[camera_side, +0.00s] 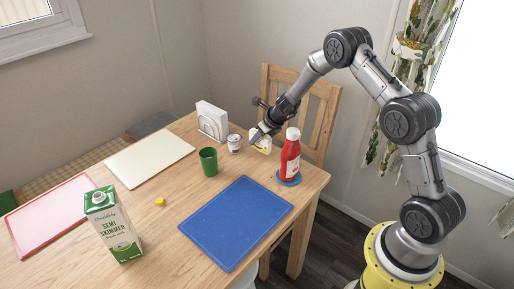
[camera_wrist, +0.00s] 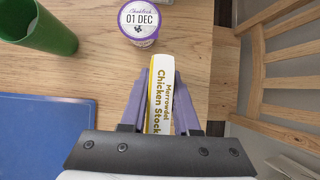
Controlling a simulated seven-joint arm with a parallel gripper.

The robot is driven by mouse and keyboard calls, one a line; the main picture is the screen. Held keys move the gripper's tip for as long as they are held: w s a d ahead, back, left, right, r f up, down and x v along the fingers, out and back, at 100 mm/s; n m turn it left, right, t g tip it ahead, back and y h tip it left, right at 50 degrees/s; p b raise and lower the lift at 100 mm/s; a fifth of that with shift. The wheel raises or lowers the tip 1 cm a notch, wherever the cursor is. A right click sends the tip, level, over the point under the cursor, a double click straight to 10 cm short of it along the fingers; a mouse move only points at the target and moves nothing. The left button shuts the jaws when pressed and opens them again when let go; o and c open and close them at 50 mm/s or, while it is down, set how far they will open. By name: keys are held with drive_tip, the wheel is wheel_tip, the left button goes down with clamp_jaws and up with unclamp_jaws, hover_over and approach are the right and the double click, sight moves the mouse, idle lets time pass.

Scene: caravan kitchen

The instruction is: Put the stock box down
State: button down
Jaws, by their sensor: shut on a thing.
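The stock box (camera_wrist: 159,97) is a small white and yellow carton marked "Chicken Stock". My gripper (camera_wrist: 160,90) is shut on it, one purple finger along each side. In the side view the stock box (camera_side: 262,143) is near the table's back right part, left of the red bottle, with my gripper (camera_side: 261,133) coming down on it from the upper right. I cannot tell whether its underside touches the wooden table (camera_side: 180,210).
A yogurt pot (camera_side: 235,143) and green cup (camera_side: 208,161) stand left of the box. A red sauce bottle (camera_side: 290,158) stands on a blue coaster (camera_side: 288,179) to the right. A napkin holder (camera_side: 212,122), blue board (camera_side: 236,220) and milk carton (camera_side: 113,225) are also on the table. A chair (camera_side: 312,110) stands behind.

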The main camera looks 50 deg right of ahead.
sight(257, 147)
drive_tip(key=shift+f, duration=2)
drive_tip(key=c, duration=0.6)
unclamp_jaws()
drive_tip(key=shift+f, duration=0.15)
drive_tip(key=shift+c, duration=0.2)
drive_tip(key=v, duration=0.3)
drive_tip(key=shift+r, duration=3.7)
